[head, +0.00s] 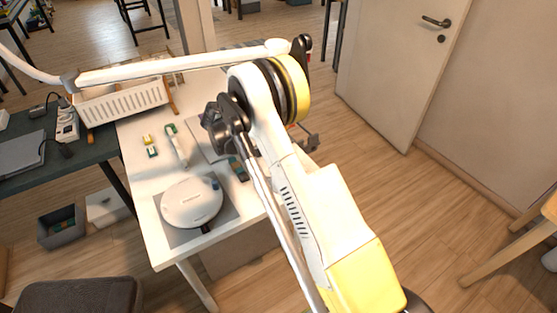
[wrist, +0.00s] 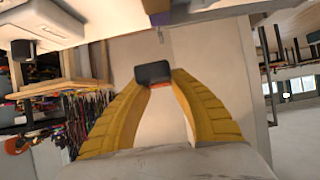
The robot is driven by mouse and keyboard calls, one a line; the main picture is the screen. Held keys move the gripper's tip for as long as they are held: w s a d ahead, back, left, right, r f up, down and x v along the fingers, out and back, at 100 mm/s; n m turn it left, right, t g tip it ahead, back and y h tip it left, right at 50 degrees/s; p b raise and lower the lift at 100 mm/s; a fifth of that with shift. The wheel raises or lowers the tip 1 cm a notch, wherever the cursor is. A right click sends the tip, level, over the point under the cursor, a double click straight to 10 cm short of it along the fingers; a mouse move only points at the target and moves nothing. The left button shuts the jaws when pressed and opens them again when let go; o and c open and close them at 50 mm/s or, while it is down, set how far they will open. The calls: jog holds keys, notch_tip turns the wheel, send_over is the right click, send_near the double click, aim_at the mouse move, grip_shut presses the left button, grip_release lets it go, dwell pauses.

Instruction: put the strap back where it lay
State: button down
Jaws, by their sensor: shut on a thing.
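In the wrist view, the two yellow fingers of my gripper (wrist: 155,86) close in at their tips on a short dark piece with an orange edge, which looks like the strap (wrist: 153,72). Only this part of it shows; its full length cannot be seen. In the head view my arm hides most of the gripper and what it holds. The white table (head: 147,215) stands below and to the left of the arm. Where on it the strap lay cannot be told.
A white basket (head: 122,104) stands at the back left. Small green and yellow pieces (head: 150,146) lie on the table. A door (head: 393,70) is behind.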

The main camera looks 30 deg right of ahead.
jog(key=s+a+f, duration=0.1)
jog(key=s, duration=0.1)
jog(key=s+a+f+b, duration=0.1)
jog(key=f, duration=0.1)
jog(key=s+a+f+b, duration=0.1)
jog(key=s, duration=0.1)
jog(key=shift+s+a+f, duration=0.15)
jog(key=shift+s+a, duration=0.15)
jog(key=shift+s, duration=0.05)
jog(key=shift+f+b, duration=1.1)
jog(key=shift+f, duration=0.8)
jog(key=shift+f+b, duration=0.6)
jog(key=shift+f, duration=0.05)
jog(key=c, duration=1.5)
grip_release()
jog(key=shift+r, duration=0.15)
